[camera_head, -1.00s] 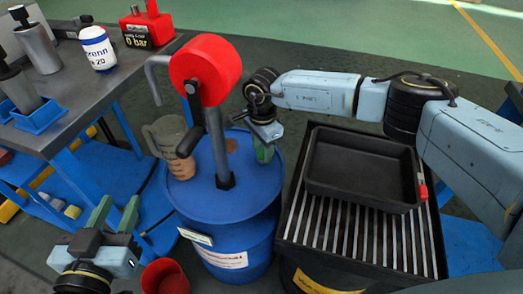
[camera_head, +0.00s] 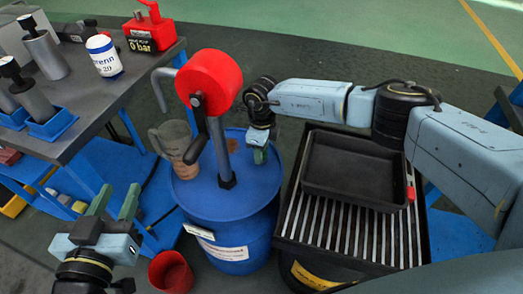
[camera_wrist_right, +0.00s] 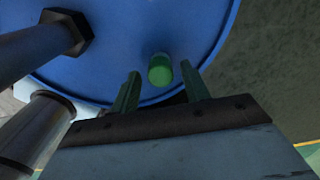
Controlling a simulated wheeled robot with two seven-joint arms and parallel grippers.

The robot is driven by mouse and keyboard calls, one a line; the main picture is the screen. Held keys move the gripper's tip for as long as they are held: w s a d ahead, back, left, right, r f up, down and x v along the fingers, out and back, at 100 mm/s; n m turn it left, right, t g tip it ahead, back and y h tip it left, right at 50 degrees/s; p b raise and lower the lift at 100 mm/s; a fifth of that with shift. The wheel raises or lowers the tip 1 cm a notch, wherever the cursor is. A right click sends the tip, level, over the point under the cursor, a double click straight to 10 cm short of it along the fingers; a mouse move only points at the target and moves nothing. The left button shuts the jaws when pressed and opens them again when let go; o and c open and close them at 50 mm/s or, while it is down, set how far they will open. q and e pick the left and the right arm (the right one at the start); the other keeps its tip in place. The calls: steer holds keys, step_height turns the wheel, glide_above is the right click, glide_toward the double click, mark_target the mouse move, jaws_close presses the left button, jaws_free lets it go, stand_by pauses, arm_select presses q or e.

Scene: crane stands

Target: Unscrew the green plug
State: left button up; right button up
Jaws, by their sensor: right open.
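The green plug (camera_wrist_right: 160,70) stands on the blue drum lid near its rim in the right wrist view. My right gripper (camera_wrist_right: 160,88) is open, with one green finger on each side below the plug in that view, and nothing between the fingers. In the head view the right gripper (camera_head: 259,154) is over the right edge of the blue drum (camera_head: 239,196) and hides the plug. My left gripper (camera_head: 114,204) is open and empty at the lower left, apart from the drum.
A pump with a red round head (camera_head: 209,77) rises from the drum lid, and a grey jug (camera_head: 173,140) stands on the lid's left side. A black tray (camera_head: 350,170) lies on the slatted stand at right. A red bucket (camera_head: 171,272) is on the floor.

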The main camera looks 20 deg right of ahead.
steer(key=shift+m, duration=0.7)
steer(key=m+p, duration=0.3)
steer(key=m, duration=0.1)
steer(key=shift+r, duration=0.15)
steer(key=shift+m, duration=0.6)
steer(key=m+p, duration=0.2)
steer(key=m, duration=0.2)
steer(key=shift+p, duration=0.4)
steer(key=shift+f+m, duration=0.2)
steer(key=shift+m, duration=0.4)
jaws_close()
steer(key=shift+r, duration=0.15)
